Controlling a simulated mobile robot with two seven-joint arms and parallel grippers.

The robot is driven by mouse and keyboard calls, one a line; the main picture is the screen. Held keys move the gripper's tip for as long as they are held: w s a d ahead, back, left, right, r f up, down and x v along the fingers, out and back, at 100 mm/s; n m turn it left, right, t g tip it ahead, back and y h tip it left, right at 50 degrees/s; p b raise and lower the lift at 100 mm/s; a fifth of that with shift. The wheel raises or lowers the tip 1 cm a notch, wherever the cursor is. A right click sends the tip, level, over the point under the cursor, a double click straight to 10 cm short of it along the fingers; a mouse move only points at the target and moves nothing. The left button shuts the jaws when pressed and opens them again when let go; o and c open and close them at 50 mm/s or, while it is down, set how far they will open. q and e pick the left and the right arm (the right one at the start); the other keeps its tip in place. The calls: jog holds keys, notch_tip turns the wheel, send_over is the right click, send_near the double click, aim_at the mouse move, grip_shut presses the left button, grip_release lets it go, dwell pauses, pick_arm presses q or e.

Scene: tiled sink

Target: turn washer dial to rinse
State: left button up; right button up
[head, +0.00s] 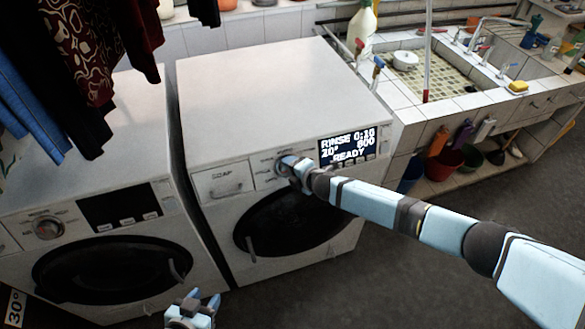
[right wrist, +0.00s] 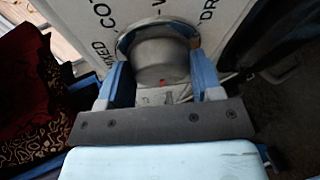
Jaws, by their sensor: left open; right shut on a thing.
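The right-hand washer (head: 250,95) is white, with a dark round door (head: 290,222) and a lit display (head: 348,147) reading "RINSE 0:10", "20°", "800", "READY". My right gripper (head: 288,165) is at its control panel, hiding the dial in the head view. In the right wrist view the grey dial (right wrist: 160,55) with a red mark sits between the two blue fingers of my right gripper (right wrist: 162,82), which are shut on it. Partly hidden panel lettering surrounds the dial. My left gripper (head: 193,308) is open and empty at the bottom, in front of the washers.
A second washer (head: 110,215) with a dark display and its own dial (head: 47,228) stands to the left. Clothes (head: 90,50) hang at the upper left. A tiled sink (head: 440,75) is at the right, with buckets (head: 445,163) below. The floor in front is clear.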

jog(key=o, duration=0.9)
pick_arm(q)
jog(key=shift+w+r, duration=0.15)
jog(key=shift+w, duration=0.15)
jog(key=shift+s, duration=0.2)
pick_arm(e)
jog(key=v, duration=1.3)
jog(key=shift+s+d+r, duration=0.2)
jog(key=shift+s+r, duration=0.05)
jog(key=shift+s, duration=0.05)
pick_arm(q)
jog(key=shift+w, duration=0.3)
